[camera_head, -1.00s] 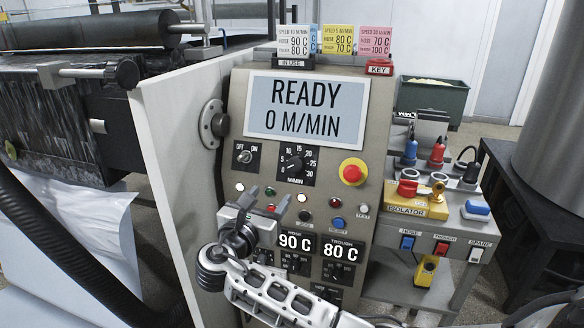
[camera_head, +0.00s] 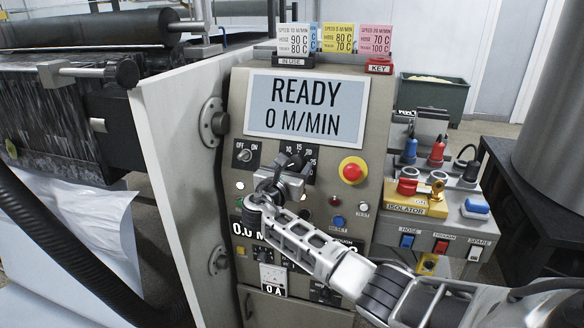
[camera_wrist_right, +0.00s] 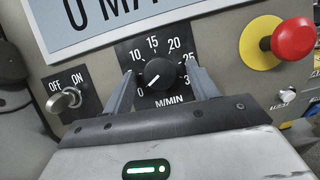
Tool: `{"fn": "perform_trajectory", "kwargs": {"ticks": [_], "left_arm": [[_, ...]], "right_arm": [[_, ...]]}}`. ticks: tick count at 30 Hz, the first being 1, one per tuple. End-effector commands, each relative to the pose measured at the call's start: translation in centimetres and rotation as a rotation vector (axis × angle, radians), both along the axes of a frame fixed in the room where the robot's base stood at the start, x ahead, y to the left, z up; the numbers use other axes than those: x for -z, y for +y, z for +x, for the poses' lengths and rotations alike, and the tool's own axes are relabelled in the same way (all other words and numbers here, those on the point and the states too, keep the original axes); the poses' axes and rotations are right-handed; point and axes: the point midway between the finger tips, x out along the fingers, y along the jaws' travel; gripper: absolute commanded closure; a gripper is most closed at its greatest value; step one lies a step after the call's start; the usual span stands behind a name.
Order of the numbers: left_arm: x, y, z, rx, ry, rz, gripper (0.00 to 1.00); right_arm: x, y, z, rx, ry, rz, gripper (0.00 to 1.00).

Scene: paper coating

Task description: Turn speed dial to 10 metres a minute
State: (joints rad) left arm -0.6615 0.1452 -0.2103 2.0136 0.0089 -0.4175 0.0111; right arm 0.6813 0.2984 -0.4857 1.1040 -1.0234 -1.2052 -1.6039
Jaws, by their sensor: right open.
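The black speed dial (camera_wrist_right: 160,73) shows in the right wrist view on a dark plate marked 0 to 30 and M/MIN. Its white pointer line is toward the 0 at lower left. My right gripper (camera_wrist_right: 161,88) is open, with one finger on each side of the dial and a visible gap to the knob. In the head view my right gripper (camera_head: 288,166) covers most of the dial plate (camera_head: 299,149). The display screen (camera_head: 306,105) reads READY and 0 M/MIN. My left gripper is not in view.
An OFF/ON switch (camera_wrist_right: 65,99) is left of the dial. A red mushroom button (camera_head: 352,172) on a yellow base is to the right. Coloured cards (camera_head: 338,38) stand on top of the panel. The isolator box (camera_head: 418,203) is at the right.

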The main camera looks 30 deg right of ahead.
Motion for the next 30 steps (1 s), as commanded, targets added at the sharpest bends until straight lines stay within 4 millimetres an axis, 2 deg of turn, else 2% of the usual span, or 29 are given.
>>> {"fn": "perform_trajectory", "kwargs": {"ticks": [4,9,20,30], "left_arm": [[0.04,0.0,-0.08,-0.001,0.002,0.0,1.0],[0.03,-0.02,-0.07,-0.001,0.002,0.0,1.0],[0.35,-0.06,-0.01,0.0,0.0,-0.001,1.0],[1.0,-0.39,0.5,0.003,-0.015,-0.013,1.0]], "right_arm": [[-0.03,0.0,0.0,0.0,-0.001,-0.001,0.42],[-0.03,0.02,-0.01,0.0,-0.001,-0.001,0.86],[0.05,0.07,0.03,0.017,-0.027,0.022,0.86],[0.19,0.26,0.22,0.108,-0.184,0.156,0.86]]}}
